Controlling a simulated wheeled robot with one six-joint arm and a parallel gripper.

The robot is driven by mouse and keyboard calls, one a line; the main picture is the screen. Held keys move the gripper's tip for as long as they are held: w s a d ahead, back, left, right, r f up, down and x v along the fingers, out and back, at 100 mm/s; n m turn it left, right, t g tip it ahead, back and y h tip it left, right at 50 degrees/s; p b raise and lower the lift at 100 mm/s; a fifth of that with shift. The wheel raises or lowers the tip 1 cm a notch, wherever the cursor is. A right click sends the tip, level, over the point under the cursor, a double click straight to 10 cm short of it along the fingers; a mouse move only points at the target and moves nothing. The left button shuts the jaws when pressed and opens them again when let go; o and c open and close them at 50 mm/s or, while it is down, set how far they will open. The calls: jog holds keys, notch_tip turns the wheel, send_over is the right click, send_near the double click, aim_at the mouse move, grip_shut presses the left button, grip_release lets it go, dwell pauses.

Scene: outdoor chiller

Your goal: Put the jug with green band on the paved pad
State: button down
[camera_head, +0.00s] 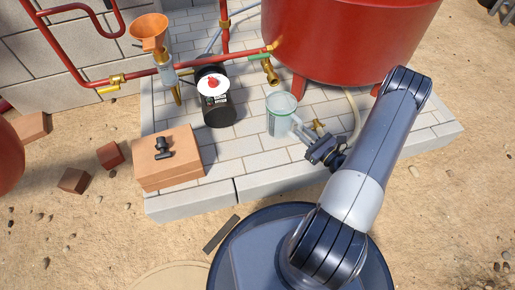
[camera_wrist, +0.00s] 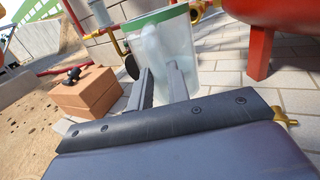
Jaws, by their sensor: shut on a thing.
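The clear jug with a green band (camera_head: 280,122) is upright over the paved pad (camera_head: 240,163), in front of the red tank. In the wrist view the jug (camera_wrist: 178,50) stands straight ahead, with its green band around the rim and its handle towards me. My gripper (camera_head: 301,131) reaches it from the lower right and is shut on the handle; its fingers (camera_wrist: 160,77) show either side of the handle in the wrist view. I cannot tell whether the jug's base touches the paving.
A red tank (camera_head: 345,40) stands behind the jug. A black canister (camera_head: 219,112), an orange funnel (camera_head: 149,32) on red pipework and a brick-coloured block (camera_head: 168,172) with a black valve are to the left. Bare paving lies between block and jug.

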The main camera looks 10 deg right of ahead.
jog(key=s+f+b, duration=0.1)
jog(key=f, duration=0.3)
jog(key=s+d+f+b, duration=0.1)
jog(key=f+b, duration=0.1)
jog(key=f, duration=0.3)
jog(key=s+d+f+b, duration=0.1)
jog(key=f, duration=0.4)
jog(key=shift+s, duration=0.3)
jog(key=shift+r, duration=0.1)
jog(key=c, duration=1.8)
grip_release()
jog(key=o, duration=0.5)
jog(key=shift+c, duration=0.2)
